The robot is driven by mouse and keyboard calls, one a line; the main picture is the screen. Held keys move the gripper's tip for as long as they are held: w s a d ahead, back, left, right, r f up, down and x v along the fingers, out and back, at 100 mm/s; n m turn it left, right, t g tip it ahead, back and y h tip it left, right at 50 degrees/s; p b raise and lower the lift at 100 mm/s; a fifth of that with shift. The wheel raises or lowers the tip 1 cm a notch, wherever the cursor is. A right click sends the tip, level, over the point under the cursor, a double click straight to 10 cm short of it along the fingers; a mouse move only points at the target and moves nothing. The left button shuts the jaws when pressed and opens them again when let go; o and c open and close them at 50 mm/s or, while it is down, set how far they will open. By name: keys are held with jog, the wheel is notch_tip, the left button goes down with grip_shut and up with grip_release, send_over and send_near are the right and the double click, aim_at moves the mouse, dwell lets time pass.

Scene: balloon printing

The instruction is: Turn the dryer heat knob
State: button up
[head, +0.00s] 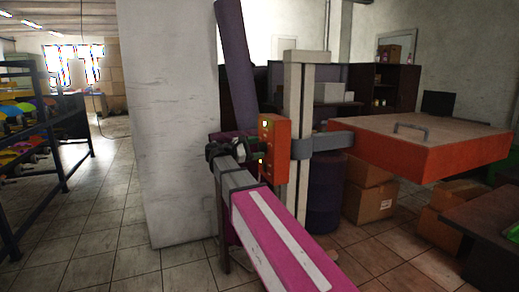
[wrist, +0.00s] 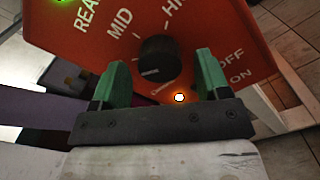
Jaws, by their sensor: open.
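The dryer's orange control box (head: 274,145) is on the pale post. In the wrist view its red-orange panel (wrist: 90,50) shows tilted, with the words MID, OFF and ON and partly cut-off words. A round black knob (wrist: 157,62) sits on the panel below the MID mark. My gripper (wrist: 163,68) is open, its two green fingers on either side of the knob with gaps between. I see no contact with the knob. In the head view my gripper (head: 256,156) is at the left side of the box; the knob cannot be made out there.
The wide orange dryer head (head: 425,150) with a handle extends right from the post (head: 300,110). A white pillar (head: 170,125) stands close left of my arm. A dark barrel (head: 325,195) and cardboard boxes (head: 370,200) stand behind. A panel light (wrist: 179,97) glows near the knob.

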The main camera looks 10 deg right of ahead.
jog(key=shift+w+d, duration=0.15)
jog(key=shift+d, duration=0.6)
jog(key=shift+c, duration=0.3)
jog(key=c, duration=0.9)
jog(key=shift+o, duration=0.2)
jog(key=shift+m, duration=0.4)
jog(key=m, duration=0.5)
jog(key=shift+m, duration=0.3)
jog(key=m, duration=0.5)
jog(key=shift+m, duration=0.3)
